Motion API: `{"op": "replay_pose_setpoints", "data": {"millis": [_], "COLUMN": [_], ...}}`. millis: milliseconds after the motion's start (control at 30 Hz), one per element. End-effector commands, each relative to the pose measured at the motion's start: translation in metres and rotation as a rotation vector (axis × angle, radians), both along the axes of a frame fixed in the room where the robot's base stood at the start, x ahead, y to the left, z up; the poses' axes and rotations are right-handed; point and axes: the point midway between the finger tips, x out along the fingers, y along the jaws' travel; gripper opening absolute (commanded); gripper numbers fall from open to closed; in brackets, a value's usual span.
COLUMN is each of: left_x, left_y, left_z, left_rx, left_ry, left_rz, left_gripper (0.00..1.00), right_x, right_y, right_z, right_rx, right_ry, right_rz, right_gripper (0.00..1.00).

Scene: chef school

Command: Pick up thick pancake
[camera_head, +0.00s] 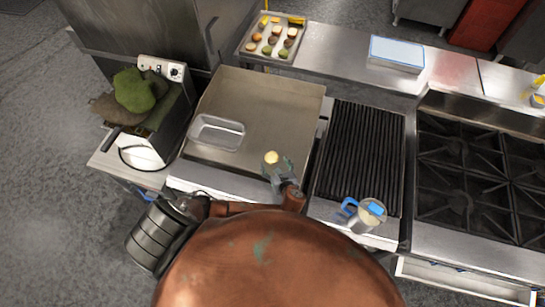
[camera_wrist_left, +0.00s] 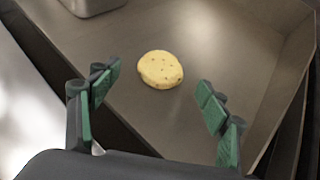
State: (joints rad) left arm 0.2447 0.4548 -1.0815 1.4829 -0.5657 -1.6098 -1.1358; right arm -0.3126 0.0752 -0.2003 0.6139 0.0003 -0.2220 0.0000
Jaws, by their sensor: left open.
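The thick pancake (camera_head: 271,157) is a small, round, pale yellow disc lying flat on the griddle (camera_head: 270,100) near its front edge. In the left wrist view the pancake (camera_wrist_left: 161,69) shows dark specks and lies ahead of my fingers, centred between them and apart from both. My left gripper (camera_head: 278,167) is open and empty just in front of the pancake. Its two green-padded fingers (camera_wrist_left: 156,98) are spread wide in the wrist view. My right gripper is not in view.
A clear rectangular container (camera_head: 217,132) sits on the griddle, left of the pancake. A ribbed grill (camera_head: 362,150) is to the right, with a blue-handled jug (camera_head: 366,216) at its front. A tray (camera_head: 262,51) of small food pieces stands behind. The griddle's middle and back are clear.

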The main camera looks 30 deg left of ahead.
Motion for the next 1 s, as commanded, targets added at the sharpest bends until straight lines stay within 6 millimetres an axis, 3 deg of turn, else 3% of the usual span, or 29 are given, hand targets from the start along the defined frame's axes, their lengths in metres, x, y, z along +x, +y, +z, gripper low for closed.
{"op": "replay_pose_setpoints", "data": {"millis": [200,500,1000], "left_x": [0.019,0.022,0.022], "left_y": [0.017,0.019,0.019], "left_z": [-0.014,-0.017,-0.017], "left_rx": [0.002,-0.001,0.000], "left_ry": [-0.001,-0.001,0.000], "left_rz": [0.000,-0.004,-0.003], "left_gripper": [0.70,0.70,0.36], "right_x": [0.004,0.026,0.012], "right_y": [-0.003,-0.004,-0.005], "right_z": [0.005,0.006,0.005], "right_rx": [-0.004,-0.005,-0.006], "right_ry": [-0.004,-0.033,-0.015], "right_rz": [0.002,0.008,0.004], "right_gripper": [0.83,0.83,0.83]}}
